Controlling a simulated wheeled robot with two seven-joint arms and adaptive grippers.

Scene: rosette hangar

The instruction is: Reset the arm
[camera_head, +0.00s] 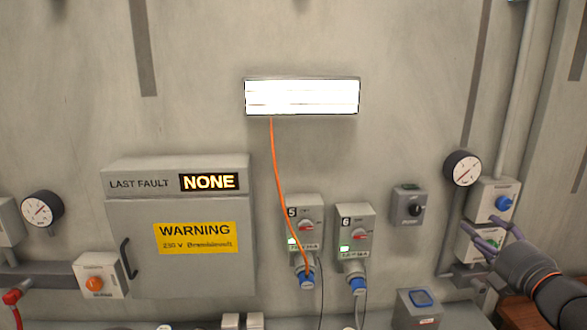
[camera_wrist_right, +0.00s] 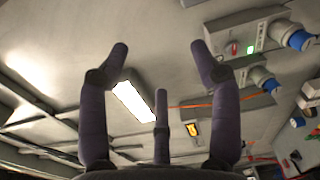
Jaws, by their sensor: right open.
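My right gripper (camera_head: 486,236) is at the lower right in the head view, its arm coming in from the right edge. Its purple-grey fingers are spread and hold nothing. In the head view they overlap a grey box with a blue knob (camera_head: 503,203) and a second box below it; I cannot tell whether they touch. My left gripper is not in the head view.
A grey cabinet (camera_head: 183,278) with a warning sign stands on the left. Socket boxes numbered 5 (camera_head: 305,212) and 6 (camera_head: 354,222) carry blue plugs. An orange cable (camera_head: 277,165) hangs from the lit lamp (camera_head: 302,96). A gauge (camera_head: 462,168) is near the gripper. The upper wall is mostly clear.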

